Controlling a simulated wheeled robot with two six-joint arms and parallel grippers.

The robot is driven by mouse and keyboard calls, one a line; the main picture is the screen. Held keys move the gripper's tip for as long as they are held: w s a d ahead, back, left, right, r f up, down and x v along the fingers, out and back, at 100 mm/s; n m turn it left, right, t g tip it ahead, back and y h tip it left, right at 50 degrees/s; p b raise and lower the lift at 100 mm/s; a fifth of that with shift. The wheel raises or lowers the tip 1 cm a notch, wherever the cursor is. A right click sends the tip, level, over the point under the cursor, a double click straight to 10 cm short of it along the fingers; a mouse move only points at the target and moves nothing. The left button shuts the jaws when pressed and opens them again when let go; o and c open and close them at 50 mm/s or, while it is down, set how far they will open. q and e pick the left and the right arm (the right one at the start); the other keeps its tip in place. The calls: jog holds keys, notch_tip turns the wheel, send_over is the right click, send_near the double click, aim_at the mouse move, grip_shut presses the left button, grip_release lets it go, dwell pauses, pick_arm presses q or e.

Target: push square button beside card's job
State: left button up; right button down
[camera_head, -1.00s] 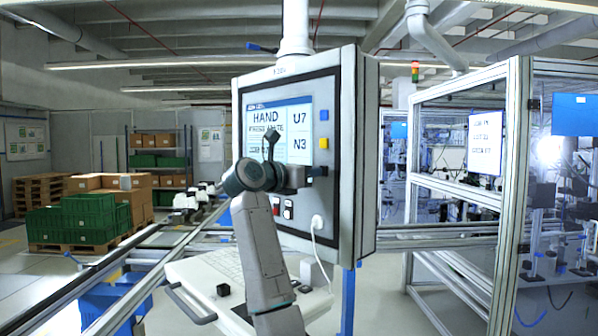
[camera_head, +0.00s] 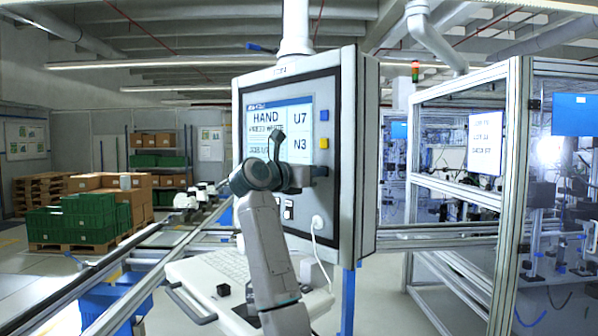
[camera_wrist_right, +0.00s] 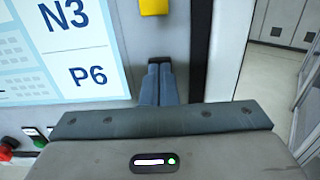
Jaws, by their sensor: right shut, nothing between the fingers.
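The control panel (camera_head: 345,200) has a screen (camera_head: 265,118) reading HAND, with U7 and N3 at its right side. The right wrist view shows N3 and, below it, P6 on the screen (camera_wrist_right: 85,45). A blue square button (camera_head: 324,115) is level with U7 and a yellow one (camera_head: 324,143) with N3; the yellow also shows in the wrist view (camera_wrist_right: 153,7). My right gripper (camera_head: 322,171) is shut and empty, its fingertips (camera_wrist_right: 160,62) just below the yellow button, level with P6. They hide the panel behind them; contact cannot be told. My left gripper is out of view.
A white sheet (camera_head: 486,143) with lettering too small to read hangs in the framed cell at right. A white cable plug (camera_head: 317,222) and small switches (camera_head: 288,210) are low on the panel. A keyboard shelf (camera_head: 215,275) juts out below.

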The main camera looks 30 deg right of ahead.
dwell(0.3)
jog(key=shift+s+a+b, duration=0.25)
jog(key=shift+a, duration=0.95)
jog(key=shift+s+a+b, duration=0.2)
jog(key=shift+a, duration=0.95)
